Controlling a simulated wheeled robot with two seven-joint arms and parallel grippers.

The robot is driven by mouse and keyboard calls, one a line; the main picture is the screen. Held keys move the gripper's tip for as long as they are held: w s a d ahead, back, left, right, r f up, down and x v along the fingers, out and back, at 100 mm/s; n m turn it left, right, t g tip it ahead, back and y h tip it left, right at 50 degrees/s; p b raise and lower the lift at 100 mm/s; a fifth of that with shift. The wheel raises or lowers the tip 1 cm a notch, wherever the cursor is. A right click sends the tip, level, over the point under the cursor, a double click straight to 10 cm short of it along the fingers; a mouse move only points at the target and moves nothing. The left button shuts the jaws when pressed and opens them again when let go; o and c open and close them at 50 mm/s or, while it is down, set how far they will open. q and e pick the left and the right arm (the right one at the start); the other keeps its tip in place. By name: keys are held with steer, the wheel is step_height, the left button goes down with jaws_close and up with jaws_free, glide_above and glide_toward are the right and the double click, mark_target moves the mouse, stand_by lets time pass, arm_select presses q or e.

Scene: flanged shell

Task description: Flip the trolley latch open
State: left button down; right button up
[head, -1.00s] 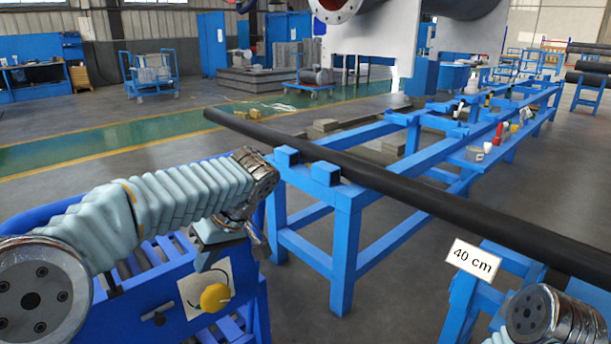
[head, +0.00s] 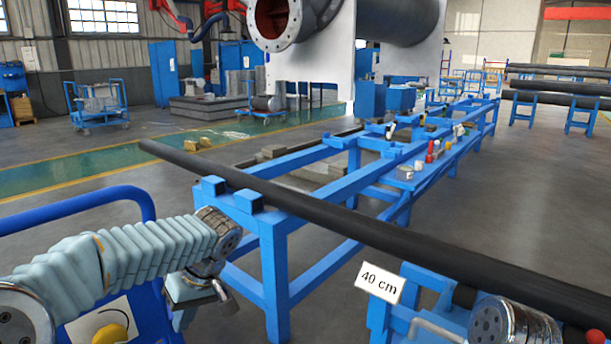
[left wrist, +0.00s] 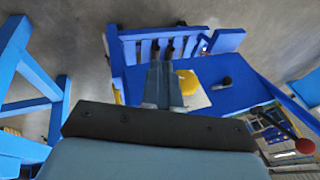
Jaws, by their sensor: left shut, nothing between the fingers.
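The blue trolley (head: 148,312) is at the lower left of the head view, partly cut off. Its panel carries a yellow knob (head: 110,335) on a white plate, also seen in the left wrist view (left wrist: 187,82). A small dark handle (left wrist: 223,82) sits on the blue panel to the right of the knob; I cannot tell surely which part is the latch. My left gripper (head: 222,290) is shut and empty, hanging to the right of the knob. In the left wrist view its fingers (left wrist: 165,70) overlap the trolley's slats, left of the knob. My right gripper is out of view.
A long blue frame (head: 275,225) bears a dark pipe (head: 350,215) that crosses the middle. A "40 cm" card (head: 380,283) stands at front right. A red ball (head: 595,337) is at the lower right edge. Open grey floor (head: 240,325) lies between trolley and frame.

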arm_select(q)
steer(key=s+d+f+m+h, duration=0.1)
steer(key=d+f+m+h, duration=0.15)
steer(key=f, duration=0.55)
steer(key=s+d+f+m+h, duration=0.1)
steer(key=s+d+f, duration=0.15)
steer(key=f, duration=0.55)
steer(key=d+f+m+h, duration=0.2)
steer(key=d+f, duration=0.2)
steer(key=f, duration=0.3)
steer(key=s+d+f+h, duration=0.1)
steer(key=s+f+h, duration=0.1)
steer(key=s+f, duration=0.5)
steer(key=s+d+f+m+t+h, duration=0.1)
steer(key=s+d+f, duration=0.1)
steer(key=s+f, duration=0.5)
step_height(320, 180, down, 2)
steer(key=shift+s+d+f+h, duration=0.1)
steer(key=shift+s+d+h, duration=0.05)
steer(key=shift+d+h, duration=0.15)
